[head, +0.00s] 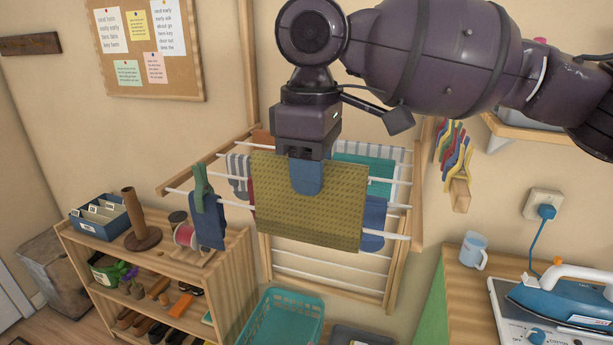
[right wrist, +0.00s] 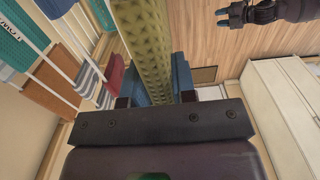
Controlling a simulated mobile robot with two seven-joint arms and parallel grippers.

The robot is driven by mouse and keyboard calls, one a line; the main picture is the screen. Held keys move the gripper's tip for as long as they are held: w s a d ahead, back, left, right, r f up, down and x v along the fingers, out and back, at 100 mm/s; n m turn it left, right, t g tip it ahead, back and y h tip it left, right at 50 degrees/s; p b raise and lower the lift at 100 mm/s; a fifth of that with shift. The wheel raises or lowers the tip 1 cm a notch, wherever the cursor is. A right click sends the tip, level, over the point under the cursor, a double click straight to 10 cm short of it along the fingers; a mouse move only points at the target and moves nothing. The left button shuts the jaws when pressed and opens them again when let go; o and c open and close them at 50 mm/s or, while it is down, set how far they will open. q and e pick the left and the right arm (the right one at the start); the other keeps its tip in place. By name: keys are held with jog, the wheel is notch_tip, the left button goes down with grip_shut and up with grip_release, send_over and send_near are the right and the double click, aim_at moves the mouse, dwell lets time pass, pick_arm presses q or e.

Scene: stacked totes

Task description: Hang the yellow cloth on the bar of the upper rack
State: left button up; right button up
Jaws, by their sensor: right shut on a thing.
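The yellow cloth (head: 310,215) hangs from my right gripper (head: 306,178), which is shut on its upper edge; one blue finger shows in front. In the right wrist view the cloth (right wrist: 143,45) runs as a narrow strip between the blue fingers. The wooden wall rack (head: 398,225) has several white bars and stands behind the cloth. The cloth hides the middle of the front bar (head: 388,234); I cannot tell whether they touch. My left gripper (right wrist: 234,16) shows small at the top of the right wrist view, apart from the cloth, its opening unclear.
Other bars hold a teal cloth (head: 372,176), a striped cloth and further pieces. A blue cloth (head: 208,226) with a green peg (head: 201,188) hangs at the front bar's left. A teal basket (head: 288,318) stands below. A shelf is left; an iron (head: 560,292) is right.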

jog(key=w+d, duration=0.2)
jog(key=w, duration=0.5)
jog(key=shift+s+f, duration=0.15)
jog(key=shift+f, duration=3.15)
jog(key=shift+s+f, duration=0.15)
jog(key=shift+f, duration=3.15)
jog(key=o, duration=1)
